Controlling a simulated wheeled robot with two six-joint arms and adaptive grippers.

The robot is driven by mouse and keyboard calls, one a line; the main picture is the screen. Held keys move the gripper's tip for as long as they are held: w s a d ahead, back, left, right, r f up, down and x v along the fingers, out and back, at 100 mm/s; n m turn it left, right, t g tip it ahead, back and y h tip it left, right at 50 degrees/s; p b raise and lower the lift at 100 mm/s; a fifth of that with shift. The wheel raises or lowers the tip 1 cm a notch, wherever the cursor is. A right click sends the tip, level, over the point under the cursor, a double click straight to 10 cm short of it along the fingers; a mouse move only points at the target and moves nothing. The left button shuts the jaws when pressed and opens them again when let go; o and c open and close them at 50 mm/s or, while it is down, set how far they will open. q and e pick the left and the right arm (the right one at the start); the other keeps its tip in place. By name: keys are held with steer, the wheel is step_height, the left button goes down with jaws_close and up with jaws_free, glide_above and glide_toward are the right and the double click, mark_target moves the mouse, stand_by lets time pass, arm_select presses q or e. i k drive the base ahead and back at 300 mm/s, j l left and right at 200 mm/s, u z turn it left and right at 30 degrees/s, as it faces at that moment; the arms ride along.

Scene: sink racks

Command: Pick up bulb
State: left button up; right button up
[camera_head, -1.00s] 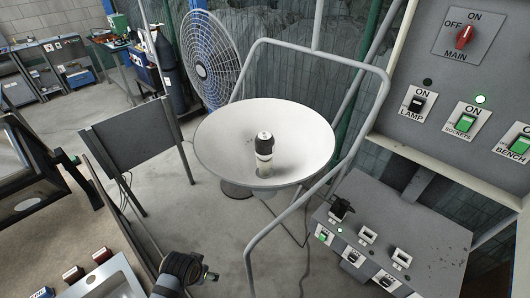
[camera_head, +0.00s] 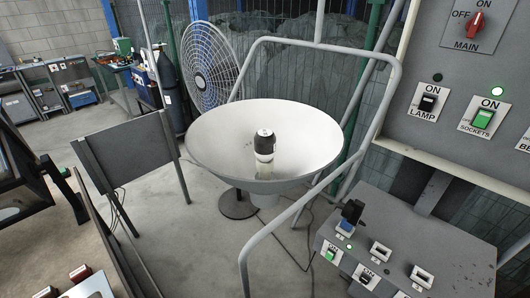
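Nothing is touching the bulb from above or the sides. The part where it meets its socket is hard to make out. Neither of my grippers is in view now.
A grey tubular frame (camera_head: 276,222) surrounds the reflector's back and right. A grey panel (camera_head: 130,150) stands at left. A socket box (camera_head: 445,240) with a plug (camera_head: 351,214) stands at lower right, beneath a switch panel (camera_head: 455,75).

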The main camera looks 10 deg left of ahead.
mark_target(264, 139)
steer(key=k+l+u, duration=0.15)
steer(key=k+u, duration=0.15)
steer(key=k, duration=0.3)
steer(key=k+u, duration=0.3)
steer(key=k, duration=0.3)
